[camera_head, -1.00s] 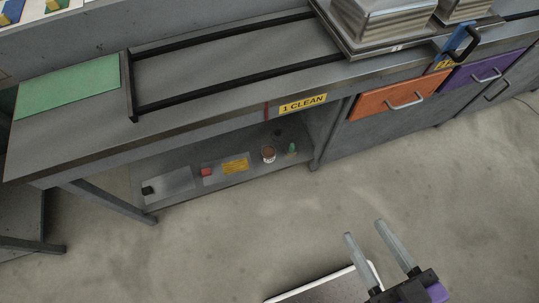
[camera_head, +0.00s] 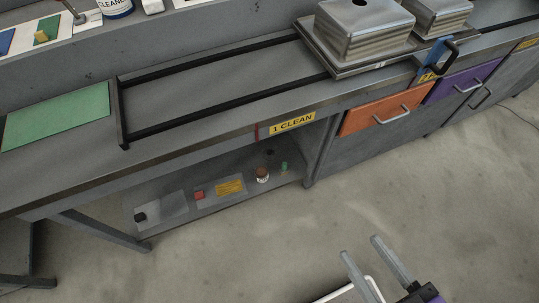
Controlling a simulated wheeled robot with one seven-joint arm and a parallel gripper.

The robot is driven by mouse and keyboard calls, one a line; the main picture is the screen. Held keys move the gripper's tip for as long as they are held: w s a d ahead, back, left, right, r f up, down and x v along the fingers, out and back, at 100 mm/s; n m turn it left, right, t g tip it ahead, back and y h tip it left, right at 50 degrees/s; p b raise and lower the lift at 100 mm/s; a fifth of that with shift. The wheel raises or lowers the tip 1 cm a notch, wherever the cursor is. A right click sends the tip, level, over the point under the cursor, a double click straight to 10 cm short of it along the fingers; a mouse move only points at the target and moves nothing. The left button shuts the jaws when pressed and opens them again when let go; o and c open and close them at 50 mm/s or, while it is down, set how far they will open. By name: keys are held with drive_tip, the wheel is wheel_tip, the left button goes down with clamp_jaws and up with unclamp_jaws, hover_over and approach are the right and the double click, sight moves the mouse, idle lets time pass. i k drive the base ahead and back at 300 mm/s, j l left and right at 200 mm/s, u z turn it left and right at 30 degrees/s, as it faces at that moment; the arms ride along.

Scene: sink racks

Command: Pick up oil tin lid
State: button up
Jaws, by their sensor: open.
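My gripper (camera_head: 360,247) is at the bottom right, over the floor in front of the bench. Its two grey fingers stand apart with nothing between them. I cannot clearly make out an oil tin lid. On the low shelf under the bench stands a small jar with a brown top (camera_head: 262,172), with a small green-topped item (camera_head: 284,167) to its right. A dark round spot or disc (camera_head: 270,152) shows behind them; I cannot tell what it is. My gripper is well apart from all of these.
Left of the jar on the shelf are a yellow label (camera_head: 230,187), a red item (camera_head: 199,194) and a black item (camera_head: 140,217). The worktop above carries black rails, a green mat (camera_head: 57,115) and metal basins (camera_head: 364,30). Open floor (camera_head: 400,190) lies in front.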

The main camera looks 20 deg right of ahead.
sight(268, 154)
drive_tip(key=i+l, duration=0.65)
drive_tip(key=i+l+u, duration=0.1)
drive_tip(key=u, duration=0.3)
drive_tip(key=i+l+u, duration=0.1)
drive_tip(key=u, duration=0.3)
drive_tip(key=i+l+u, duration=0.1)
drive_tip(key=u, duration=0.25)
drive_tip(key=i+l, duration=0.1)
drive_tip(key=l, duration=0.2)
drive_tip(key=i+l+u, duration=0.1)
drive_tip(key=l, duration=0.2)
